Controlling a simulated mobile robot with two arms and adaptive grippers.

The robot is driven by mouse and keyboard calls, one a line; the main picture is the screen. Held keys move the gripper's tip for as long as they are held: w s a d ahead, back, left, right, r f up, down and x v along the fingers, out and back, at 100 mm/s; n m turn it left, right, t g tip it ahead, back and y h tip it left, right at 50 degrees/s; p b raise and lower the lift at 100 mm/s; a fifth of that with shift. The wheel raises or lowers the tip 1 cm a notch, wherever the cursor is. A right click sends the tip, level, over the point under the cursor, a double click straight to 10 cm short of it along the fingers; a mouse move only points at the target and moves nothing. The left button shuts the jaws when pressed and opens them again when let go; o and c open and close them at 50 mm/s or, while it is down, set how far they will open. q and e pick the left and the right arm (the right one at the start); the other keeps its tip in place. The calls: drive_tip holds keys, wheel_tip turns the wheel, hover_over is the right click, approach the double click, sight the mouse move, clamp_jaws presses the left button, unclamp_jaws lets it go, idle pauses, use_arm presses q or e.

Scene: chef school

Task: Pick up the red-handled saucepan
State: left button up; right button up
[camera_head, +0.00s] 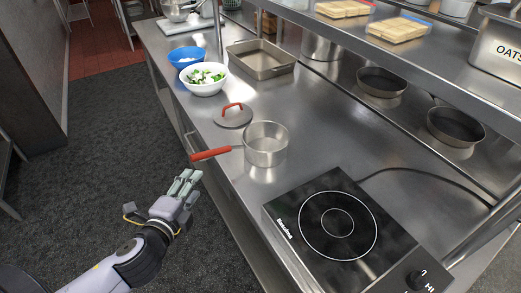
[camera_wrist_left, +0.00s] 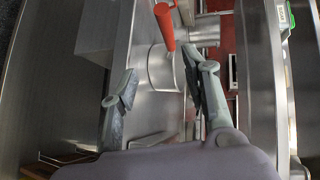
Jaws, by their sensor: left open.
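The saucepan (camera_head: 265,146) is steel with a red handle (camera_head: 211,153) and stands on the steel counter. Its handle points left and sticks out past the counter's front edge. In the left wrist view the red handle (camera_wrist_left: 165,27) shows at the top, with the pan's side (camera_wrist_left: 162,70) below it, between and beyond the fingers. My left gripper (camera_head: 185,181) is open and empty, just off the counter edge and in front of the handle, apart from it. The same gripper shows in the left wrist view (camera_wrist_left: 160,80) with its fingers spread. My right gripper is not in view.
An induction cooktop (camera_head: 340,225) lies to the right of the pan. A lid with a red handle (camera_head: 234,118) lies behind it. A white bowl of greens (camera_head: 204,79), a blue bowl (camera_head: 186,57) and a rectangular tray (camera_head: 260,65) stand farther back. The shelf above holds an oats canister (camera_head: 497,48).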

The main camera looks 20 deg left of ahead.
use_arm(q)
drive_tip(key=r, duration=0.1)
drive_tip(key=p, duration=0.3)
approach(218, 153)
drive_tip(key=x, duration=0.6)
drive_tip(key=shift+a+f, duration=0.1)
drive_tip(key=shift+a, duration=0.2)
drive_tip(key=shift+d+p+x, duration=0.15)
drive_tip(key=shift+p+x, duration=0.3)
drive_tip(key=shift+x, duration=0.75)
drive_tip(key=shift+d+p+x, duration=0.2)
drive_tip(key=shift+p+x, duration=0.2)
drive_tip(key=shift+x, duration=0.75)
drive_tip(key=shift+w+f, duration=0.15)
drive_tip(key=shift+w, duration=0.25)
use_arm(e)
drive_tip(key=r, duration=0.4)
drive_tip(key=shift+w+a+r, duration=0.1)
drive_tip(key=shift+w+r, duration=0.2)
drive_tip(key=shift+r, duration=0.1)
use_arm(q)
drive_tip(key=shift+s, duration=0.1)
drive_tip(key=shift+c, duration=0.4)
clamp_jaws()
